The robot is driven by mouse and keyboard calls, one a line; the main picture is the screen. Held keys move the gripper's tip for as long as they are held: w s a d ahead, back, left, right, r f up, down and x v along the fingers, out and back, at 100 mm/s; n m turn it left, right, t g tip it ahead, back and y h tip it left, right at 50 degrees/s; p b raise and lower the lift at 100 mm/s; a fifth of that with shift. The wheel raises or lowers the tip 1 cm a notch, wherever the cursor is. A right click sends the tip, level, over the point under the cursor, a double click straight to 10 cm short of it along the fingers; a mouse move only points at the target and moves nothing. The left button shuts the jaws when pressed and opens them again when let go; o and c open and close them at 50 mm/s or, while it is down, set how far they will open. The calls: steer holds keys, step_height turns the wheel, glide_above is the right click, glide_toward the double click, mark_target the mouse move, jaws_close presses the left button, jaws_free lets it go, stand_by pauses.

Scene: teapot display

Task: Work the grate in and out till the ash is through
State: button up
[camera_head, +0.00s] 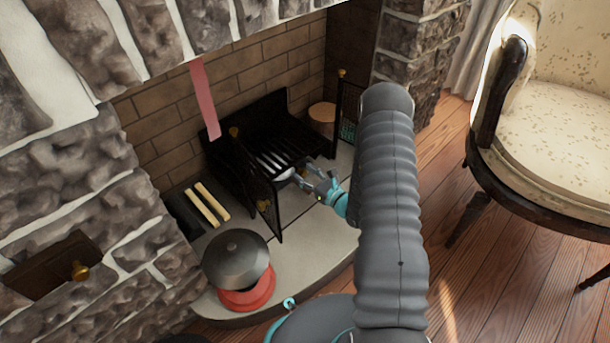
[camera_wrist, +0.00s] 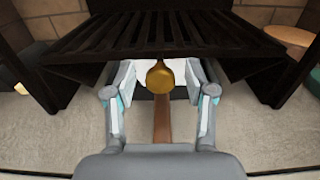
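The black barred grate (camera_head: 284,140) sits in the fireplace, and its bars span the top of the wrist view (camera_wrist: 160,30). A brass knob (camera_wrist: 160,77) shows below the grate's front edge, with a brown strip (camera_wrist: 162,118) running down from it toward my gripper. My gripper (camera_head: 308,181) is at the front of the grate. In the wrist view my gripper (camera_wrist: 160,82) is open, one finger on each side of the knob, with gaps to both. Pale material, perhaps ash, shows behind the knob; how much lies under the bars is hidden.
A black open door (camera_head: 262,190) stands left of my gripper. A dark domed pot on a red base (camera_head: 238,270) is on the hearth, with pale sticks (camera_head: 210,203) behind it. A round wooden-topped thing (camera_head: 322,118) stands right of the grate. An armchair (camera_head: 560,140) is at far right.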

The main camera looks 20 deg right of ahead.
steer(key=v, duration=1.2)
